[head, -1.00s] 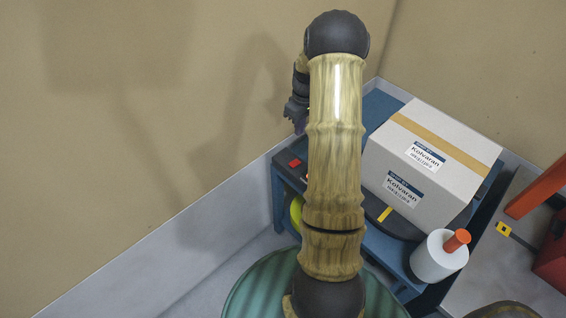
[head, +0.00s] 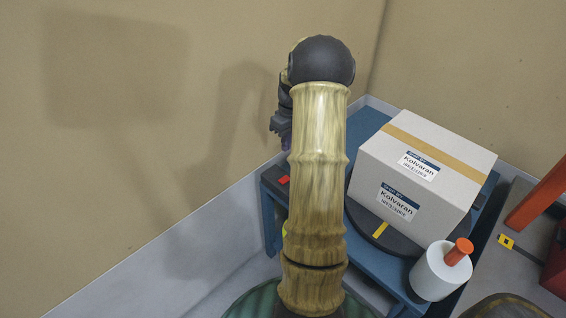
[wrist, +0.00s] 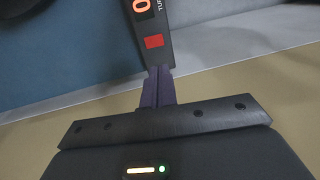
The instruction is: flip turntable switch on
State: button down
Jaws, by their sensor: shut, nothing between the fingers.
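A dark control box (wrist: 150,22) with a lit orange "0" and partly cut-off lettering shows in the wrist view. It carries a red square (wrist: 153,41), likely the switch, which also shows in the head view (head: 283,181) at the left edge of the blue table. The black turntable disc (head: 382,241) has a yellow mark and lies under a carton. My gripper (wrist: 159,70) is shut and empty. Its purple fingertips appear just below the red square in the wrist view; I cannot tell if they touch the box. In the head view my gripper (head: 284,142) is above the red square, partly behind my arm.
A large carton (head: 412,192) labelled Kolvaran sits on the turntable. A white cylinder with an orange top (head: 438,274) stands at the table's front right. The blue table (head: 362,122) stands beside a low grey wall border (head: 165,237). A grey surface with orange parts is at right.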

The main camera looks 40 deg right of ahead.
aim_at(282, 181)
jog(key=f, duration=0.4)
jog(key=a+f+b, duration=0.1)
jog(key=f, duration=0.4)
jog(key=f+b, duration=0.1)
jog(key=f, duration=0.3)
jog(key=shift+a+f, duration=0.25)
jog(key=shift+a, duration=0.1)
jog(key=shift+a+f, duration=0.1)
jog(key=shift+f, duration=0.05)
jog(key=shift+d+r+p, duration=0.2)
jog(key=shift+d+p, duration=0.45)
jog(key=shift+d, duration=0.15)
notch_tip(282, 181, up, 14)
jog(key=a+p, duration=0.1)
jog(key=p, duration=0.3)
jog(key=shift+a, duration=0.35)
